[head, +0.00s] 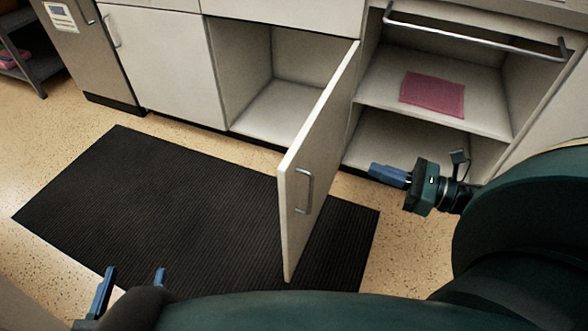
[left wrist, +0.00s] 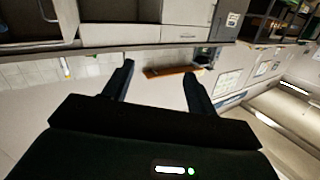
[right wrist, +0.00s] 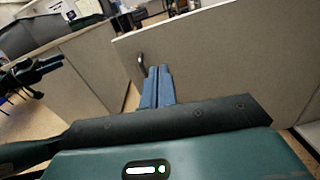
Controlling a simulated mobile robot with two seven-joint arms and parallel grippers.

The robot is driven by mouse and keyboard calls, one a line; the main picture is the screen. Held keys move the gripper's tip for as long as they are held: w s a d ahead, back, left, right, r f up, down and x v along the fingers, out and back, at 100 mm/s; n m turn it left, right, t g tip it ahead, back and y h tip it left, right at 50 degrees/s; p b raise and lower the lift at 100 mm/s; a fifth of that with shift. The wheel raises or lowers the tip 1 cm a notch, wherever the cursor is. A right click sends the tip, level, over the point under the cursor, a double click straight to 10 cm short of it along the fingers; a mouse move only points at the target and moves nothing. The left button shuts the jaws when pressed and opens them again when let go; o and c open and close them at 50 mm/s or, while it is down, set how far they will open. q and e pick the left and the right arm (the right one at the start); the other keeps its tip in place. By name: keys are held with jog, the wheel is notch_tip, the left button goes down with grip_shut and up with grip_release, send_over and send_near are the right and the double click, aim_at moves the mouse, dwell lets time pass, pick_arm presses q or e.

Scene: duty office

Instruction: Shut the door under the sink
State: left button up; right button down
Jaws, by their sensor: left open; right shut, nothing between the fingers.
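The cabinet door (head: 320,150) stands wide open, hinged at its right side, its free edge pointing out over the mat. Its outer face, with a metal handle (head: 304,190), faces right. My right gripper (head: 372,171) is shut and empty, to the right of the door, fingers pointing towards its outer face. In the right wrist view my right gripper (right wrist: 158,70) is in front of the door (right wrist: 230,50), with the handle (right wrist: 142,66) just left of the fingertips; contact cannot be told. My left gripper (head: 134,276) is open and empty at the bottom left; it also shows in the left wrist view (left wrist: 160,75).
The opened compartment (head: 270,105) is empty. Right of it is an open shelf (head: 375,90) with a pink cloth (head: 432,94) and a metal rail (head: 470,38) above. A black ribbed mat (head: 150,210) lies flat under the door's free end. A closed door (head: 165,70) is on the left.

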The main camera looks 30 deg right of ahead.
jog(key=n, duration=0.1)
pick_arm(q)
jog(key=shift+d+m+t+h+b, duration=0.5)
jog(key=shift+t+h+b, duration=0.15)
jog(key=shift+b, duration=0.2)
pick_arm(e)
send_near(304, 152)
jog(key=shift+y, duration=0.3)
jog(key=x, duration=0.6)
jog(key=shift+w+a, duration=0.2)
jog(key=shift+w, duration=0.15)
